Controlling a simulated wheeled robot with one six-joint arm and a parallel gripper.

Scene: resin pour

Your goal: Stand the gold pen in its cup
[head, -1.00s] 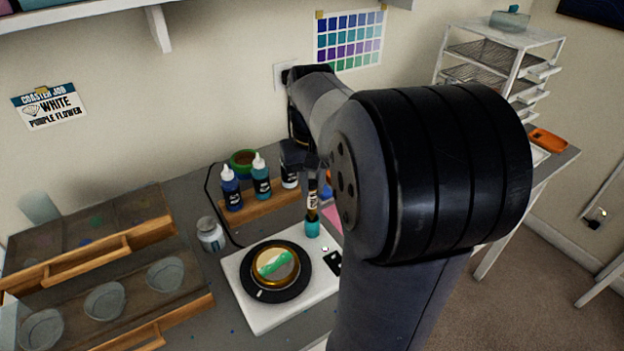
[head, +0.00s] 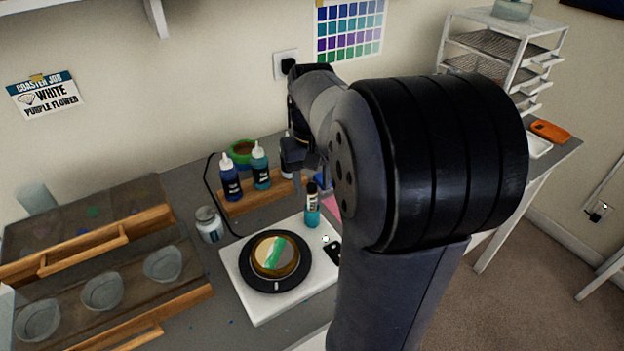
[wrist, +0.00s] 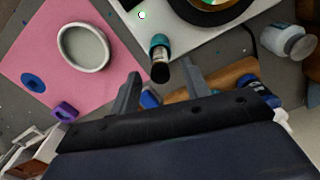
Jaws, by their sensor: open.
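The pen (head: 311,189), with a dark top and a pale label band, stands upright in a teal cup (head: 312,218) on the white board; its gold colour is hard to make out. In the wrist view the pen (wrist: 160,66) rises from the teal cup (wrist: 158,41), its lower part hidden inside. My gripper (head: 300,172) is behind and above the pen in the head view, partly covered by my arm.
A black turntable (head: 275,288) with a gold-rimmed green-and-white piece stands on the white board (head: 240,300). Dropper bottles (head: 230,180) fill a wooden rack behind. A white jar (head: 209,224) stands left. A pink mat (wrist: 40,70) bears a pale dish (wrist: 83,47).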

